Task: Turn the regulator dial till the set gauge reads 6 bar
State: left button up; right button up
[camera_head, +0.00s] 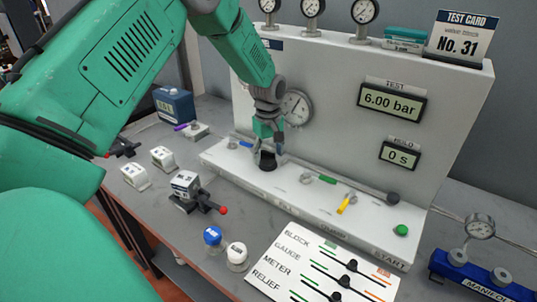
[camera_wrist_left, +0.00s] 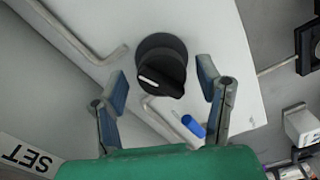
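The black regulator dial (camera_head: 267,163) sits on the white bench ledge, directly below my left gripper (camera_head: 267,150). In the left wrist view the dial (camera_wrist_left: 160,62) shows a white pointer mark toward the lower left. My left gripper (camera_wrist_left: 163,82) has its two fingers spread, one on each side of the dial's near edge; I see gaps between dial and fingers. The round gauge (camera_head: 295,108) is on the upright panel just right of my gripper; its needle is visible but its figures are too small to read. A "SET" label (camera_wrist_left: 28,156) shows in the wrist view. My right gripper is not in view.
The test display (camera_head: 391,102) reads 6.00 bar and the hold display (camera_head: 400,154) 0 s. A blue-handled valve (camera_wrist_left: 193,126) lies close to the dial.

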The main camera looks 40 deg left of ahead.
pick_arm(q)
notch_tip(320, 180, up, 12)
dwell(0.6)
jog(key=shift+f, duration=0.15)
dwell(0.3)
